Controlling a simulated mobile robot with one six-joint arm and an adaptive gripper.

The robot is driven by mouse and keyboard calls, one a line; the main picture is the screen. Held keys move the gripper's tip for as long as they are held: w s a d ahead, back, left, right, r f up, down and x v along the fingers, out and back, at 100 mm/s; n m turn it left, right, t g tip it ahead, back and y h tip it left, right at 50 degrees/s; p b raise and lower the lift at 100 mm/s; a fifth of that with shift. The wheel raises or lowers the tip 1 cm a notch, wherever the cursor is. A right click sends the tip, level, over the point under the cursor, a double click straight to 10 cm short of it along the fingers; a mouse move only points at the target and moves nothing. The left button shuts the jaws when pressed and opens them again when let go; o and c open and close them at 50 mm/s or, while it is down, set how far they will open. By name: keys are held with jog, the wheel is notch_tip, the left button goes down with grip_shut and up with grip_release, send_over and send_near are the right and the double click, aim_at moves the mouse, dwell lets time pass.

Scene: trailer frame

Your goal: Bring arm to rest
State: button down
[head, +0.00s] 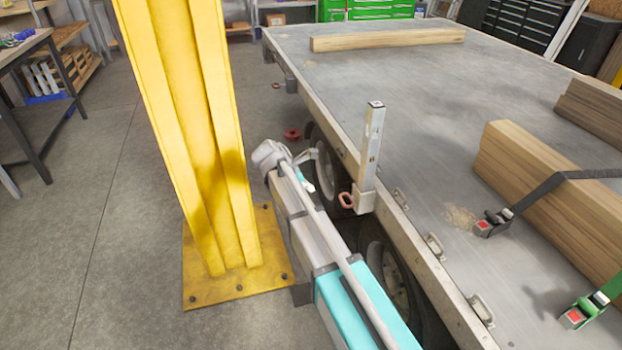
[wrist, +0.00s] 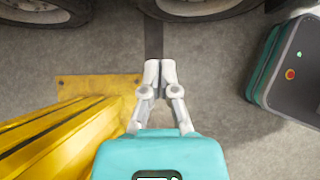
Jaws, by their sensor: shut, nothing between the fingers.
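My gripper (wrist: 159,72) points down over the bare concrete floor in the wrist view. Its two pale fingers are together and hold nothing. My arm stretches away from the bottom of the head view, between the yellow post (head: 232,140) and the trailer's side rail (head: 405,225). In the head view I cannot make out the fingers clearly. The yellow post's base plate is just left of my gripper in the wrist view, and the trailer's wheels (wrist: 205,5) are at the top; the fingers appear apart from both.
An upright metal stake (head: 372,145) with a red ring stands at the trailer edge, close right of my arm. Timber beams (head: 555,200) with straps lie on the trailer deck (head: 400,95). A workbench (head: 25,50) stands far left. Open floor (head: 120,200) lies left of the post.

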jog(key=s+d+f+m+g+y, duration=0.2)
jog(key=s+d+m+y, duration=0.2)
jog(key=s+d+m, duration=0.75)
jog(key=s+d+f+m+g+y, duration=0.1)
jog(key=s+d+f+m+y, duration=0.15)
jog(key=s+d+m, duration=0.95)
notch_tip(320, 180, up, 20)
jog(key=w+p, duration=0.2)
jog(key=p, duration=1.7)
jog(key=shift+d+r+n+y+p, duration=0.15)
jog(key=shift+d+n+y+p, duration=0.1)
jog(key=shift+n+y+p, duration=0.15)
